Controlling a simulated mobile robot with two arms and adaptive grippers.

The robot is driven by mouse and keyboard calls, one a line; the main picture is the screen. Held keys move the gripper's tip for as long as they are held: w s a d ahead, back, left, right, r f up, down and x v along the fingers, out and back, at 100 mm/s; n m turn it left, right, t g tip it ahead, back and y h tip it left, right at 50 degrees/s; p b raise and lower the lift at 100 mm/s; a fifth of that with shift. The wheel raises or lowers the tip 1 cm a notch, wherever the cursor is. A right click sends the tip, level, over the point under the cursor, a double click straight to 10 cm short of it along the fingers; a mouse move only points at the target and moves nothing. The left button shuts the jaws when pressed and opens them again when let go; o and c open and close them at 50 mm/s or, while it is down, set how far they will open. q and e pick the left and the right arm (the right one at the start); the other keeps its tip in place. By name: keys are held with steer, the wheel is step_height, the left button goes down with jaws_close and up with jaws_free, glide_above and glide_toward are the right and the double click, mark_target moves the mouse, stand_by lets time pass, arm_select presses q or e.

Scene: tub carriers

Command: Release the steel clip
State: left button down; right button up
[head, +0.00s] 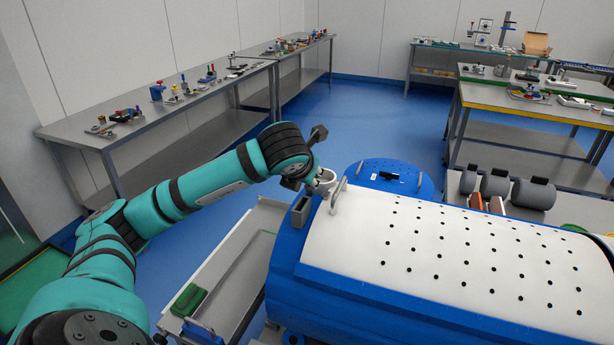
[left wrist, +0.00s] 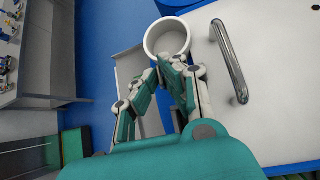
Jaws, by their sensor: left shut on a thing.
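My left gripper (left wrist: 170,62) is shut on the near rim of a white, round, open-topped cup (left wrist: 167,38). The cup is partly hidden by the fingers; in the head view it shows (head: 323,180) beside the far left corner of the white panel. A bent steel bar (left wrist: 230,62) stands on the white panel (left wrist: 275,60), right of the fingers and apart from them; it also shows in the head view (head: 338,195). I cannot tell whether this bar is the steel clip; no other clip is clear. My right gripper is not in view.
The white perforated panel (head: 470,250) lies on a large blue tub body (head: 350,308). A blue round lid (head: 415,182) is behind it. A pale bench (head: 232,270) with a green block (head: 188,300) is at the left. Blue floor (head: 365,120) is clear behind.

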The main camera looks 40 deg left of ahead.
arm_select(q)
steer(key=c, duration=1.5)
jaws_free()
steer(key=v, duration=1.2)
